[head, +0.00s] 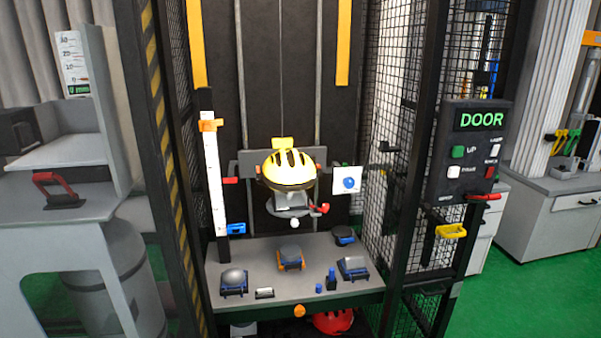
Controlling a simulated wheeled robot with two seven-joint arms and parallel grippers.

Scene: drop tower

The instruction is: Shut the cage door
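The cage front is open, and its inside shows without mesh in front. A black-framed mesh panel (462,70) at the right edge of the opening looks like the cage door, standing open. A yellow handle (450,231) sits low on that side, below the control panel. The control panel (470,150) covers part of the mesh, so where the door's edges and hinge lie is hard to tell. Its screen (482,119) reads DOOR in green. Neither of my grippers is in view.
Inside the cage, a yellow helmet (288,169) sits on the carriage above a grey shelf (260,297) holding several small parts. A red helmet (333,321) lies below. A striped post (172,150) bounds the left. Green floor (530,290) is clear at the right.

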